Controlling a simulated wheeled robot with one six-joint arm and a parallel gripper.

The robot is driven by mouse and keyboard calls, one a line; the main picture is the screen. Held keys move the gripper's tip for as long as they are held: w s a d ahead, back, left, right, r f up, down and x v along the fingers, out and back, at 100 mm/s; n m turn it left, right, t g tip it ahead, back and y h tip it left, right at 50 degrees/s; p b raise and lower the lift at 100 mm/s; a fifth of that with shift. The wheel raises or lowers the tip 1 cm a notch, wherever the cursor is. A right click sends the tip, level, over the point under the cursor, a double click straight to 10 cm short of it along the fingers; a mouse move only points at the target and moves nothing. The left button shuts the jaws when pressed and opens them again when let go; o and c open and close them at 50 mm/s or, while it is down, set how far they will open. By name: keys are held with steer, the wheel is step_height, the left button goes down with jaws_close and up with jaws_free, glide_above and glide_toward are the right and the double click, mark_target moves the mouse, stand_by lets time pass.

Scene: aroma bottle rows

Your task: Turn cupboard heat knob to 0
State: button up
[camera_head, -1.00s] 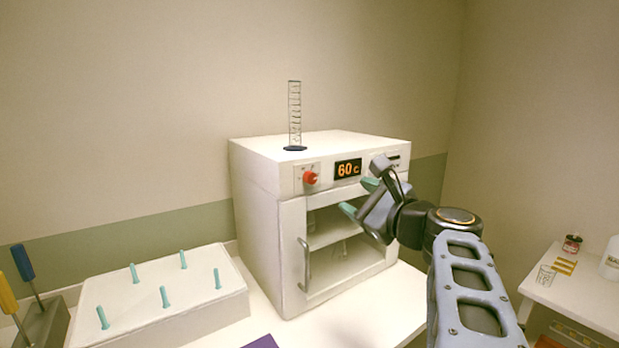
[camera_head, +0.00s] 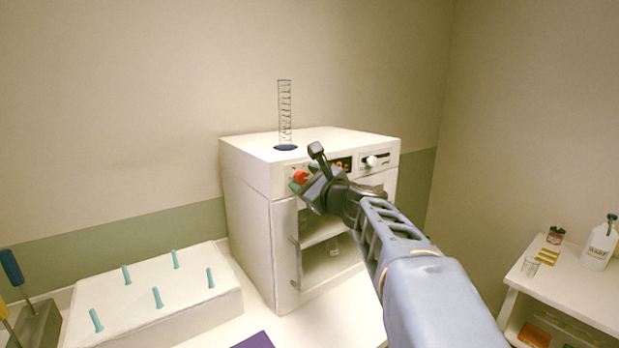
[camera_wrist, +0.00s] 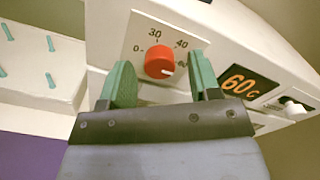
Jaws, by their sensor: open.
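The red heat knob (camera_head: 299,176) is on the upper front panel of the white cupboard (camera_head: 250,200). In the wrist view the knob (camera_wrist: 159,61) has a dial marked 0, 30, 40 and 60, and its white pointer mark faces right, toward the 60. The display (camera_wrist: 247,86) reads 60 C; in the head view it is partly hidden by my gripper. My gripper (camera_wrist: 160,80) is open, with one green finger on each side of the knob. I cannot tell whether the fingers touch it. In the head view my gripper (camera_head: 305,178) is at the panel.
A glass cylinder (camera_head: 285,115) with a dark base stands on the cupboard top. A white slider (camera_head: 375,160) is right of the display. A white pegged block (camera_head: 150,300) lies left of the cupboard. A side table (camera_head: 570,290) holds a bottle (camera_head: 600,245) at right.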

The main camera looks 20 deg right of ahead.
steer(key=shift+w, duration=0.3)
